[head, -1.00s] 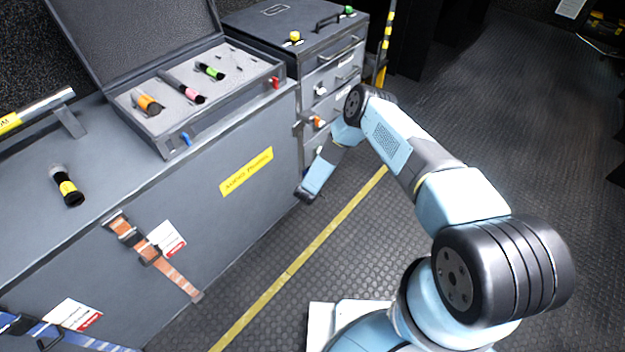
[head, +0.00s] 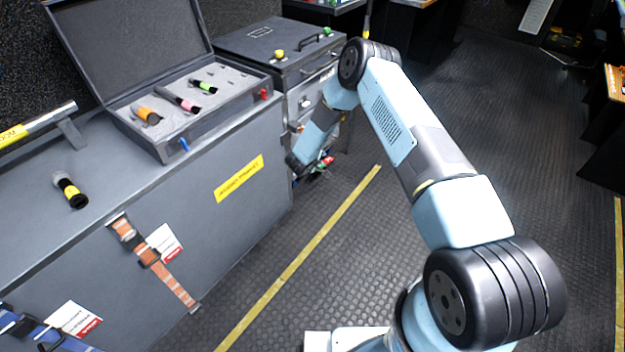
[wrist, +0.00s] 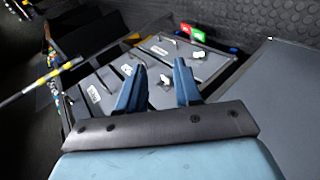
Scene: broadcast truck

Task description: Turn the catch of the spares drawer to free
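The grey drawer cabinet (head: 262,49) stands beyond the long case in the head view, its front partly covered by my arm. A pale catch (head: 305,103) shows on its front. In the wrist view the drawer fronts (wrist: 185,68) carry white labels and small white catches, one at the upper right (wrist: 196,54) and one lower, just between my fingers' line (wrist: 165,80). I cannot read which drawer is the spares drawer. My gripper (wrist: 157,75) is open, with two blue fingers apart and nothing seen between them. Its fingertips are hidden in the head view.
An open foam-lined case (head: 172,150) sits on the long grey case (head: 240,150) at left. Red and green items (wrist: 190,32) lie beyond the drawers in the wrist view. A striped pole (wrist: 40,80) is at left. The floor (head: 480,130) to the right is clear.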

